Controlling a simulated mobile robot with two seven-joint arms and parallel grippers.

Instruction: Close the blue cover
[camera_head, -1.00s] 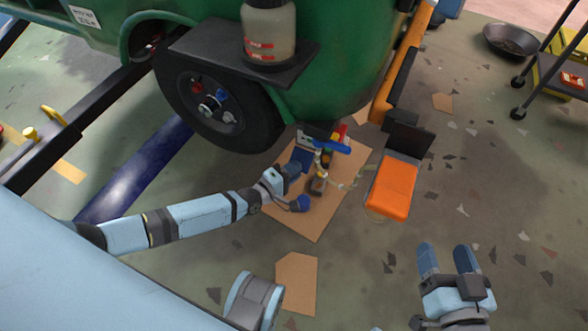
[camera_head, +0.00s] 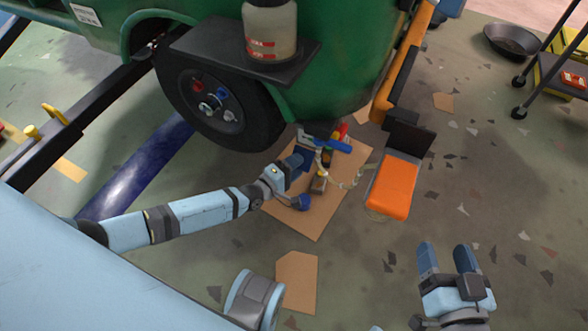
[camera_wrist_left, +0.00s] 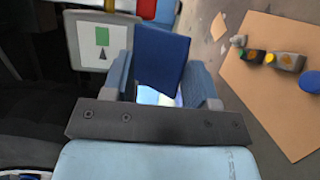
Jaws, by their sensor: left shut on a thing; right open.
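The blue cover (camera_wrist_left: 160,58) is a flat dark blue panel. In the left wrist view it stands between the two fingers of my left gripper (camera_wrist_left: 162,85), which is shut on it. A bright patch shows just below the panel. In the head view my left gripper (camera_head: 297,161) is low beside the wheel, above the cardboard, and the cover is small and partly hidden there. My right gripper (camera_head: 448,258) is open and empty over the floor at lower right, away from the cover.
A green body with a black wheel (camera_head: 218,100) stands close above my left gripper. Cardboard (camera_head: 318,226) with small bottles lies beside it. A blue bar (camera_head: 332,145) is just beyond. An orange-seated object (camera_head: 392,190) stands to the right. Floor near my right gripper is mostly clear.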

